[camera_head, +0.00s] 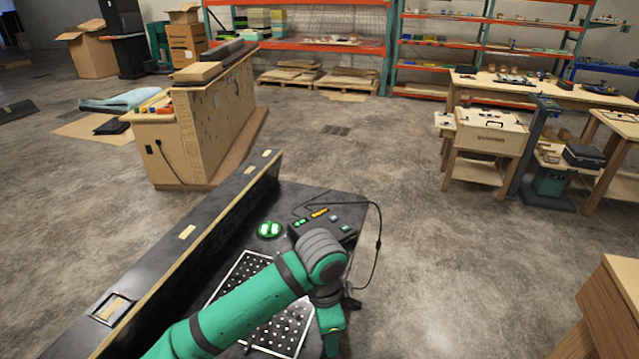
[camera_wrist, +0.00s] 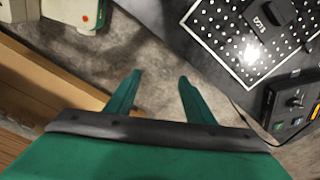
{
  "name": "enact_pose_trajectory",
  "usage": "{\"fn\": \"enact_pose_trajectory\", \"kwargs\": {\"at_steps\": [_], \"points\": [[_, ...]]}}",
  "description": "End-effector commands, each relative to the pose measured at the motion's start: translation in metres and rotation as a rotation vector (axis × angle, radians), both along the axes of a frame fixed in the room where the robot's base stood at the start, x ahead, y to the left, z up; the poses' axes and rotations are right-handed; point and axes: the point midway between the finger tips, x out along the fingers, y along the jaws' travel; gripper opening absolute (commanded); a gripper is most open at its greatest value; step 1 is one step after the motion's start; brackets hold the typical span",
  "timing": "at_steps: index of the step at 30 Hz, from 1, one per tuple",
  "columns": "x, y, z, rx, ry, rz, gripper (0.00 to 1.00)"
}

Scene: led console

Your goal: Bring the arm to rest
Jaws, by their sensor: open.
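My green arm reaches forward over the black console table (camera_head: 340,210) in the head view. Its wrist bends down near the table's right edge, and the fingertips are not clear there. In the wrist view my gripper (camera_wrist: 158,85) is open, its two green fingers apart with only grey floor between them. It holds nothing. The black control box (camera_head: 325,225) with lit green and orange buttons stands just beyond my wrist, partly hidden by it. It also shows at the right of the wrist view (camera_wrist: 290,105). A round green-lit button (camera_head: 270,229) sits to its left.
A perforated panel (camera_head: 240,275) lies under my arm. A black cable (camera_head: 378,245) hangs off the table's right edge. A raised black ledge (camera_head: 190,260) runs along the left. A wooden cabinet (camera_head: 610,300) stands at lower right. Concrete floor (camera_head: 450,260) between is clear.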

Motion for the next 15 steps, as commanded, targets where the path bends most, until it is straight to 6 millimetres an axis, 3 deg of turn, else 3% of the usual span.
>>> {"fn": "enact_pose_trajectory", "kwargs": {"at_steps": [8, 15], "points": [[0.009, -0.049, -0.001, -0.158, -0.060, 0.009, 0.48], [0.018, -0.114, 0.006, -0.374, -0.133, 0.035, 0.48]]}}
